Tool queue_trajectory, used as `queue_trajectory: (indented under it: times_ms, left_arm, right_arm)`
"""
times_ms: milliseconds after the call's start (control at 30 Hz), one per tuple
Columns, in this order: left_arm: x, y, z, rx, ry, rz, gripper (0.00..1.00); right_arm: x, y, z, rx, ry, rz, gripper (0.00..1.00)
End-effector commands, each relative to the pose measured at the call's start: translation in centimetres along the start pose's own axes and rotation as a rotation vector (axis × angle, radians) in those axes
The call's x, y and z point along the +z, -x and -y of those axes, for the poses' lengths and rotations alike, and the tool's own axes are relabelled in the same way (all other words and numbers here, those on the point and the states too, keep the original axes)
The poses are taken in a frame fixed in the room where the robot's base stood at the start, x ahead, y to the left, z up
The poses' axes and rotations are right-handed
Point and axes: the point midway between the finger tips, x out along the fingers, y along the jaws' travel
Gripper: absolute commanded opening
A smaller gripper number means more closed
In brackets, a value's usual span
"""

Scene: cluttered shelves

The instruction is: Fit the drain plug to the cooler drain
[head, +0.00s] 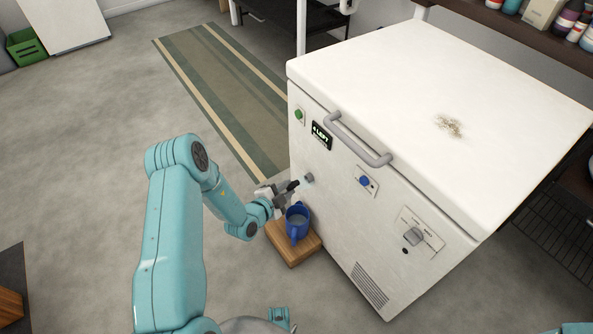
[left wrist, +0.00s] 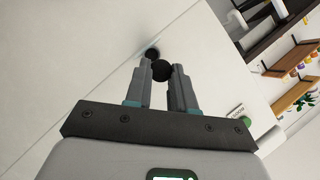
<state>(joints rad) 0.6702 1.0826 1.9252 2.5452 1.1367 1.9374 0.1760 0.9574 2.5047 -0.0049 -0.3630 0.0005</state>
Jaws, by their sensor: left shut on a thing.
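The white chest cooler (head: 345,165) stands at right, with its lid closed. Its drain (head: 309,178) is a small grey round fitting low on the front face; a dark round spot on the panel, likely the drain, shows in the left wrist view (left wrist: 152,53). My left gripper (head: 287,189) is shut on the dark drain plug (head: 294,185), just left of the drain. A small gap seems to lie between plug and drain. In the left wrist view the black round plug (left wrist: 161,71) sits between the fingertips and partly overlaps the dark spot.

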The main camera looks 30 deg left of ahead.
Motion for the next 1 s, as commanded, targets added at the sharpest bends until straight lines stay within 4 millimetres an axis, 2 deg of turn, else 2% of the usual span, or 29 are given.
queue_trajectory:
  times_ms: [100,233,667,1000]
  left_arm:
    - [1.9,0.6,-1.4,-0.018,-0.003,0.018,0.0]
    - [2.8,1.0,-1.5,-0.037,-0.016,0.028,0.0]
    - [2.6,0.8,-1.1,-0.027,-0.001,0.028,0.0]
    - [1.2,-2.1,-1.3,-0.029,-0.005,0.025,0.0]
  right_arm:
    - [0.0,-0.4,-0.1,0.0,0.0,0.0,0.46]
    - [0.0,-0.5,-0.2,0.0,0.0,0.0,0.46]
    - [0.0,0.1,0.1,0.0,0.0,0.0,0.46]
    - [0.0,-0.8,-0.3,0.0,0.0,0.0,0.46]
